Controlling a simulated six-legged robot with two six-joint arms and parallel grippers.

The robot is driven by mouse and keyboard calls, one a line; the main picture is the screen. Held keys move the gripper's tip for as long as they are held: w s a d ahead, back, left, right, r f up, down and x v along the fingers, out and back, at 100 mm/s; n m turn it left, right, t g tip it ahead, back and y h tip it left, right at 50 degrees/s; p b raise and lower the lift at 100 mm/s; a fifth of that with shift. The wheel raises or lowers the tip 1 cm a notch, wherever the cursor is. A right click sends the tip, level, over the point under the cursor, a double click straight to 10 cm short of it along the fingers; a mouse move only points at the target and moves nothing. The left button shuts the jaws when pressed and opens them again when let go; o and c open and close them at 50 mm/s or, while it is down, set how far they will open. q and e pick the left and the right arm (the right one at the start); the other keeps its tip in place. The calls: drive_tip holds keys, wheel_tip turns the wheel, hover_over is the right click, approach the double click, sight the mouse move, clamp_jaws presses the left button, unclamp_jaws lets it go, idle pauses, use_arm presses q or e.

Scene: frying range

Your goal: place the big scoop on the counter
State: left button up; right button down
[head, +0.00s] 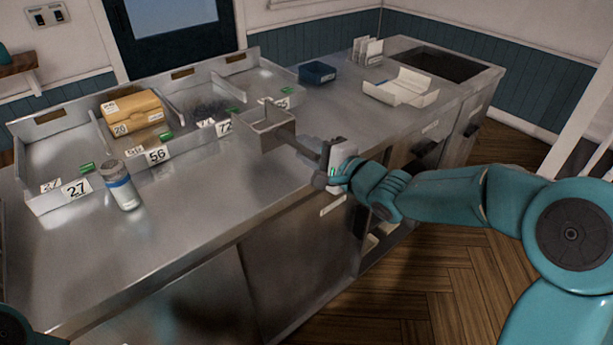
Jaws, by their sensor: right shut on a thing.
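The big scoop is a square, open metal pan (264,130) with a handle that runs down to the right. My right gripper (328,167) is shut on the handle's end, at the counter's front edge. The scoop's pan is over the steel counter (225,200), in front of the sectioned tray. I cannot tell whether the scoop touches the counter. The gripper hides the handle's end. My left gripper is out of view.
A sectioned metal tray (52,122) with number cards holds a yellow box (132,112). A shaker (120,185) stands in front of it. A blue container (317,73) and a white paper tray (401,88) stand further right. The counter's front left is clear.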

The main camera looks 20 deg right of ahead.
drive_tip(key=shift+w+f, duration=0.15)
drive_tip(key=shift+f, duration=0.65)
wheel_tip(320, 180, down, 4)
drive_tip(key=shift+b, duration=0.3)
drive_tip(key=shift+f, duration=0.15)
drive_tip(key=c, duration=0.9)
unclamp_jaws()
drive_tip(key=shift+f, duration=0.1)
drive_tip(key=shift+r, duration=0.2)
